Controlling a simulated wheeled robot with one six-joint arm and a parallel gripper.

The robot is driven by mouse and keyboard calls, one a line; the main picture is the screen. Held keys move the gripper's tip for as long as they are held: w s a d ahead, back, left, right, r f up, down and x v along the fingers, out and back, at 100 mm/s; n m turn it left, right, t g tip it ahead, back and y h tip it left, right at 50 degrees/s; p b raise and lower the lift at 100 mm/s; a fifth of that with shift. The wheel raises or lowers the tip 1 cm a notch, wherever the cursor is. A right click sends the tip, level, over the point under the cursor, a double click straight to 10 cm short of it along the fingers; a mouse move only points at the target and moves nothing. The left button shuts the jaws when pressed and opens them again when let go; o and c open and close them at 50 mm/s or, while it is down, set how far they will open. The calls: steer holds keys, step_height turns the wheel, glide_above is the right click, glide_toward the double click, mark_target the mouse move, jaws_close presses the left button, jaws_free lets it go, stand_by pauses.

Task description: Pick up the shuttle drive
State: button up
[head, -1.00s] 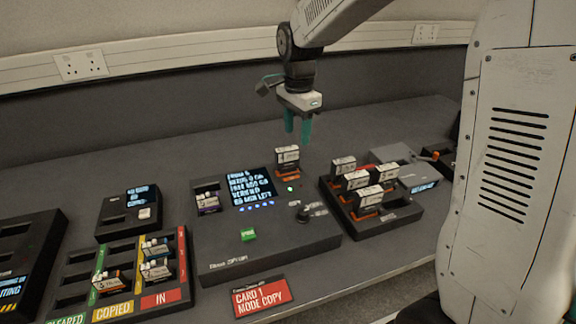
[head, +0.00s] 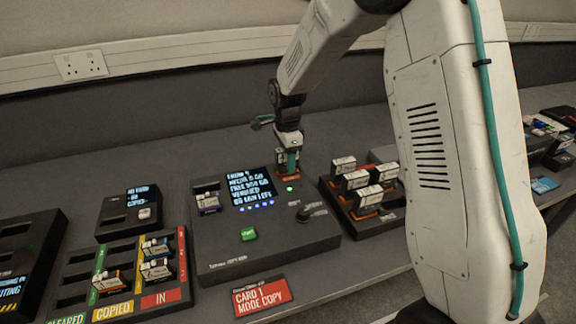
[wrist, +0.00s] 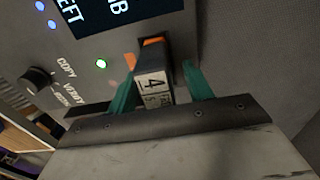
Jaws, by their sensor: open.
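A drive with a white label marked 4 (wrist: 152,84) and an orange end stands upright in the right-hand slot of the dark copier console (head: 262,254). In the head view this drive (head: 280,158) is partly hidden by my gripper (head: 288,162). In the wrist view, the teal fingers of my gripper (wrist: 160,80) are open, one on each side of the drive. A gap shows on the right finger's side; the left finger is close, and I cannot tell whether it touches.
A dark tray (head: 383,232) of several orange-based drives stands close right of the console. A sorting rack (head: 125,305) and a small display box (head: 128,212) stand left. The desk behind is clear.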

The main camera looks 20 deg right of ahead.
jaws_close()
steer(key=shift+r, duration=0.1)
